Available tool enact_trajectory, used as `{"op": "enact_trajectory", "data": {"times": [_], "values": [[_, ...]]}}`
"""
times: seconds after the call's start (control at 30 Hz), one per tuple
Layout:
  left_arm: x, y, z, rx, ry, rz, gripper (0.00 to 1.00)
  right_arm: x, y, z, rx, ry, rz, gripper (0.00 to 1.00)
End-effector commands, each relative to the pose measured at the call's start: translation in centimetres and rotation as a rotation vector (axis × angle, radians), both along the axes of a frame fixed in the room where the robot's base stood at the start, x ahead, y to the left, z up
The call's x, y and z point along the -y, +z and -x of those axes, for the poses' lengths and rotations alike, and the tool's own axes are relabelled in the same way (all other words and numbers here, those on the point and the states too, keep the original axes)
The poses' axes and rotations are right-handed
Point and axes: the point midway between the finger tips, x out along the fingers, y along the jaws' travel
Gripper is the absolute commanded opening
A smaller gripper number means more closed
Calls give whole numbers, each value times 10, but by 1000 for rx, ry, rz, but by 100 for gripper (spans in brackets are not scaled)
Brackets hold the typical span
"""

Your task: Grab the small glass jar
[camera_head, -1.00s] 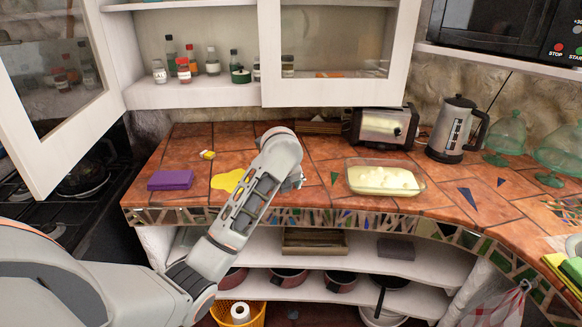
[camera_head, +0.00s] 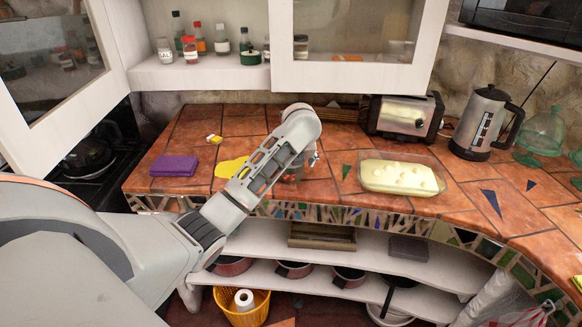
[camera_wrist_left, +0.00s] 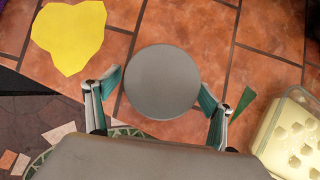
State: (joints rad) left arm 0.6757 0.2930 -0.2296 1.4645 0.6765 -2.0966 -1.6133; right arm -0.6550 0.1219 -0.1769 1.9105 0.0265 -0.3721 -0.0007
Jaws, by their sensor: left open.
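A small jar with a flat round grey lid (camera_wrist_left: 162,81) stands on the tiled counter, seen from above in the left wrist view. Its see-through side (camera_head: 292,172) shows partly behind my left arm in the head view. My left gripper (camera_wrist_left: 158,108) is open in the wrist view, one finger on each side of the lid's lower edge, with gaps to both. In the head view the left gripper (camera_head: 308,162) is mostly hidden by my arm's wrist. My right gripper is not in view.
A yellow patch (camera_head: 230,168) and purple cloth (camera_head: 174,166) lie left of the jar. A glass dish of pale food (camera_head: 400,188) stands right, with a toaster (camera_head: 404,117) and kettle (camera_head: 481,124) behind. Several bottles and jars stand in the open cabinet (camera_head: 205,73) above.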

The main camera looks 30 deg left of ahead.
Motion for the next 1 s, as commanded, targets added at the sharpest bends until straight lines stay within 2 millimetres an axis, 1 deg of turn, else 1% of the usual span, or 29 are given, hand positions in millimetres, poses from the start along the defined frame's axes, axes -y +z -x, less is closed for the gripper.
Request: {"op": "enact_trajectory", "data": {"times": [0.1, 0.33, 0.37, 0.4, 0.47, 0.5, 0.53, 0.87, 1.0], "values": [[-3, -6, -3, 1, 1, 0, 82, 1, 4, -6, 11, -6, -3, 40], [-3, -7, -4, 2, 0, 0, 82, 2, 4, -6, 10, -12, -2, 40], [-3, -7, -4, 2, 0, 0, 77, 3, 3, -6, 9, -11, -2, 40], [-3, -7, -4, 2, 0, 0, 66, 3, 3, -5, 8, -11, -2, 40], [-3, -7, -4, 2, 0, 0, 51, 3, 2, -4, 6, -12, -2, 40], [-3, -7, -4, 2, 0, 0, 40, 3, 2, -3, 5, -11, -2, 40], [-3, -7, -4, 2, 0, 0, 33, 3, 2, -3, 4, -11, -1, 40], [-3, -5, -4, 3, 0, 0, 33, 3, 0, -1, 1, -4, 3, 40], [-3, 2, -4, 3, 1, 1, 33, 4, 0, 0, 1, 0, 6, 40]]}}
